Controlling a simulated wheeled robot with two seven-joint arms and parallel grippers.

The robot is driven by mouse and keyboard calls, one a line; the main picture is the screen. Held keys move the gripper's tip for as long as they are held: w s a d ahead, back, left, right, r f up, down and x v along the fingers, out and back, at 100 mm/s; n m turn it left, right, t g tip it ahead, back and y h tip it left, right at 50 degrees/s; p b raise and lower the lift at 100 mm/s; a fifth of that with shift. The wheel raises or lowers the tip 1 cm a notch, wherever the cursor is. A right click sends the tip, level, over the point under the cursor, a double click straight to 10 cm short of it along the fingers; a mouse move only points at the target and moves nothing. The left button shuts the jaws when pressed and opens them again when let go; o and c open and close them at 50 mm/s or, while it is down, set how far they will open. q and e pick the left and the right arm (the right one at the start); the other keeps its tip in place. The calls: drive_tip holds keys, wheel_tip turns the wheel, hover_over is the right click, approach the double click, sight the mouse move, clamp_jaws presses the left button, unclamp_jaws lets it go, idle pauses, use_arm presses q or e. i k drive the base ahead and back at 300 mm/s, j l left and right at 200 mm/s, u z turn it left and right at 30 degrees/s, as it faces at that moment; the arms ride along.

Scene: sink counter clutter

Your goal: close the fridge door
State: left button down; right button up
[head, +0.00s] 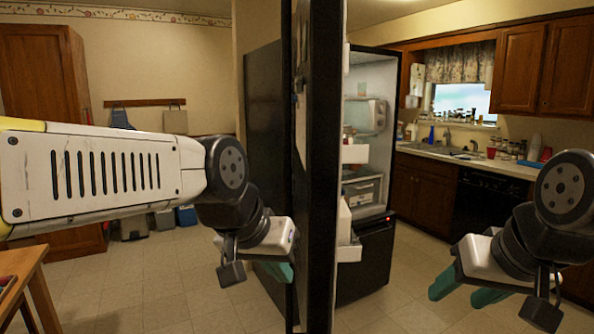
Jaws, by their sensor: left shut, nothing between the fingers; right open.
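The fridge door (322,120) is black and stands wide open, seen nearly edge-on in the middle of the head view. White shelves show on its inner side, to the right. The fridge body (370,155) is behind it, its lit inside with shelves and drawers in view. My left gripper (277,270) is shut and empty on the left, outer side of the door, close to its surface. I cannot tell whether it touches. My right gripper (462,292) is open and empty at the lower right, apart from the door.
A counter with a sink (440,150) and a black dishwasher (487,208) lie at the right. A wooden cabinet (45,95) is at the far left, and a wooden table (25,270) corner is at the lower left. Tiled floor (150,285) is clear left of the door.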

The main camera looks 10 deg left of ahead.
sight(314, 48)
drive_tip(key=j+z, duration=0.1)
drive_tip(key=j, duration=1.3)
drive_tip(key=k+j+z, duration=0.25)
drive_tip(key=i+l, duration=0.05)
drive_tip(key=i, duration=0.05)
